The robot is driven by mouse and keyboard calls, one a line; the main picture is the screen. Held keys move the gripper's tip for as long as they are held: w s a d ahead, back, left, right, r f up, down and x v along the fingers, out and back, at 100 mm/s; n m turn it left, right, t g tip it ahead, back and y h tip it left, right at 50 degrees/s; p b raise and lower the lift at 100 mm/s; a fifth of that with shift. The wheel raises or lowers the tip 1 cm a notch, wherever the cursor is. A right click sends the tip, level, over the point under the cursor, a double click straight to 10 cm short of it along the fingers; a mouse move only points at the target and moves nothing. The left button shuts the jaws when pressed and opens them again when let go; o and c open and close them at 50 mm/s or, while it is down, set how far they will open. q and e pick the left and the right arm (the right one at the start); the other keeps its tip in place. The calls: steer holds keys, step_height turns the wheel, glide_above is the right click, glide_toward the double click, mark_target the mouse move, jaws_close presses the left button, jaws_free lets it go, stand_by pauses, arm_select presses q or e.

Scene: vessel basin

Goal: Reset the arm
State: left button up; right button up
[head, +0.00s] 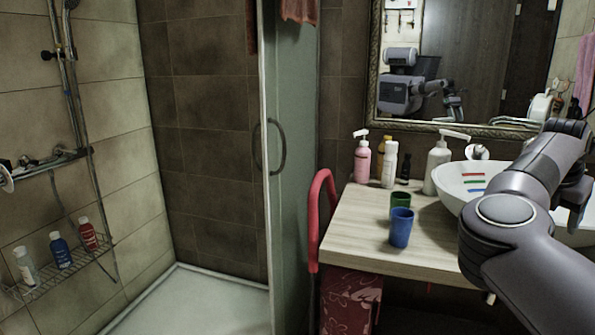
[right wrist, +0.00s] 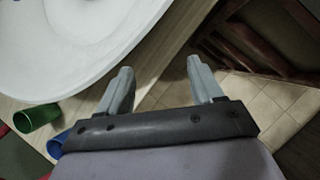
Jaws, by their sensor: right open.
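My right arm (head: 510,215) comes in from the right in the head view, bent above the counter and in front of the white basin. Its gripper cannot be made out clearly there. In the right wrist view my right gripper (right wrist: 160,70) is open, with its two grey fingers apart and nothing between them. It is beside the basin (right wrist: 65,50), over the counter's edge and the tiled floor. My left gripper is not in view.
A blue cup (head: 400,228) and a green cup (head: 401,202) stand on the wooden counter (head: 360,235). Several bottles stand behind them, including a pink one (head: 362,160). The white basin (head: 450,183) holds coloured strips. A glass shower door (head: 290,170) stands left of the counter.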

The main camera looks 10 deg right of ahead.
steer(key=s+d+r+n+g+h+p, duration=0.1)
steer(key=s+d+r+n+g+h, duration=0.45)
steer(key=s+d+h, duration=0.55)
steer(key=w+a+f+n+t+h+p, duration=0.15)
steer(key=w+a+n+t, duration=0.35)
steer(key=a+n+t, duration=0.5)
steer(key=w+a+f+n+t+h, duration=0.15)
steer(key=w+a+n+t, duration=0.35)
steer(key=a+n+t, duration=0.6)
steer(key=w+a+f+n+t+y, duration=0.25)
steer(key=a+f+n+y, duration=0.55)
steer(key=f+n+y, duration=0.5)
steer(key=s+a+f+n+g+y+p, duration=0.1)
steer(key=s+a+f+n+g+y, duration=0.15)
steer(key=s+a+f+n, duration=0.35)
steer(key=s+a+f+n+g+y+p, duration=0.1)
steer(key=s+a+f+n+g+y, duration=0.2)
steer(key=a+f, duration=0.45)
steer(key=s+a+f+n+g+y, duration=0.1)
steer(key=s+a+f+n+g, duration=0.1)
steer(key=s+a+f, duration=0.2)
steer(key=s+a+f+n+g+y, duration=0.2)
steer(key=s+a+f, duration=0.2)
steer(key=s, duration=0.5)
steer(key=shift+s+a+f, duration=0.35)
steer(key=shift+s+a, duration=0.05)
steer(key=shift+a, duration=0.15)
